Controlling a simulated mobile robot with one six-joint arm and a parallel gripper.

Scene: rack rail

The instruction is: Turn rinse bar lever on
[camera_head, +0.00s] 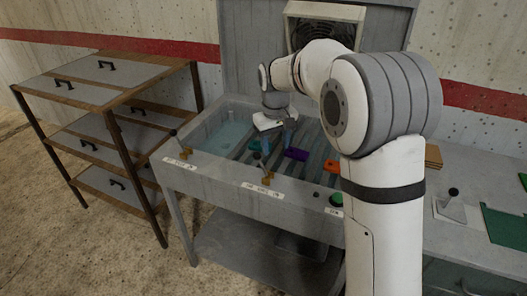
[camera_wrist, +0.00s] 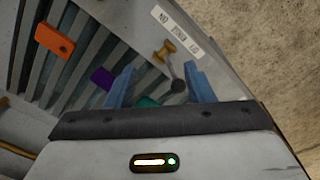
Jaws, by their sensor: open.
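A lever with a brass base (camera_wrist: 165,50) and a dark ball knob (camera_wrist: 178,86) shows in the wrist view, beside a white label (camera_wrist: 178,32) whose words I cannot read surely. In the head view this looks like the middle lever (camera_head: 264,171) on the front rail, its knob tilted up and back. A similar lever (camera_head: 180,145) stands further left. I cannot tell from the labels which is the rinse bar lever. My gripper (camera_head: 279,140) is open, with blue fingers; in the wrist view the knob shows between the fingers (camera_wrist: 161,72). Contact is not visible.
The slatted rack (camera_head: 240,150) holds purple (camera_head: 296,154), orange (camera_head: 332,166) and teal pieces. A basin (camera_head: 228,132) is at its left. A green button (camera_head: 336,199) sits on the front rail. A shelf unit (camera_head: 110,80) stands left; a small lever (camera_head: 452,200) stands right.

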